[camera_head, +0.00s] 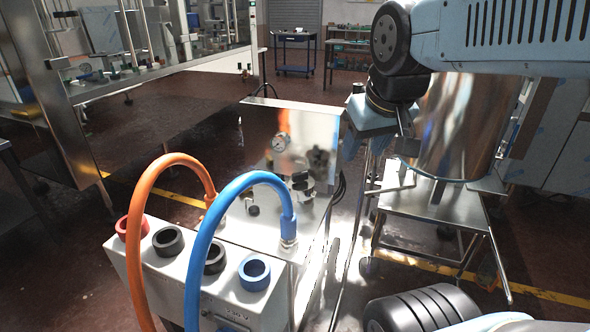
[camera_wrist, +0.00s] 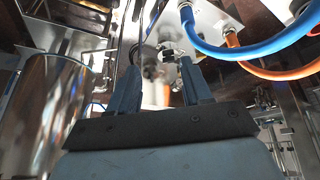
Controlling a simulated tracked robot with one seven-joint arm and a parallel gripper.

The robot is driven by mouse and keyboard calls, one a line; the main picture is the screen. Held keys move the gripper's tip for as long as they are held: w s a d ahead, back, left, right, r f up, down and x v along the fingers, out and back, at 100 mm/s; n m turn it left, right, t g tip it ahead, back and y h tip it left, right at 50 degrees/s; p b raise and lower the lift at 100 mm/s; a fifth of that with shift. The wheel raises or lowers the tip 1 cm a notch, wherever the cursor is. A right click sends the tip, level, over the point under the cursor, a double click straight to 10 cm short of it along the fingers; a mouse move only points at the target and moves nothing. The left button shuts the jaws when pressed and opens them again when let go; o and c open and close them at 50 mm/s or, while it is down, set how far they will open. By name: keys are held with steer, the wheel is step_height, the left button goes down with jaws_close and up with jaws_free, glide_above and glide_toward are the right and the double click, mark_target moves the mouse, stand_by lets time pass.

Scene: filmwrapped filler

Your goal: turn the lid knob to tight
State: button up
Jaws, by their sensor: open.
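My gripper (camera_head: 372,148) is at the end of the arm, pointing down beside the steel tank, right of the filler's upright steel panel (camera_head: 300,125). In the wrist view, its two blue-grey fingers (camera_wrist: 160,88) stand apart with a gap between them. Nothing is held. A dark and metallic fitting (camera_head: 302,186) sits on the filler's top, below and left of my gripper. I cannot tell for sure which part is the lid knob or how it is turned. A blurred metal part (camera_wrist: 152,64) shows beyond the gap, apart from the fingers.
An orange hose (camera_head: 150,200) and a blue hose (camera_head: 200,230) arch over the filler's front. They also show at upper right in the wrist view. A steel tank (camera_head: 455,125) on a stand (camera_head: 440,205) is at right.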

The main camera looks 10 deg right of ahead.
steer(key=w+a+n+g+h, duration=0.15)
steer(key=w+n, duration=0.35)
steer(key=w, duration=0.7)
steer(key=n+g+y, duration=0.2)
steer(key=n+g, duration=0.2)
steer(key=n, duration=1)
glide_above(300, 173)
step_height(300, 173, down, 20)
step_height(300, 173, down, 13)
steer(key=shift+c, duration=0.4)
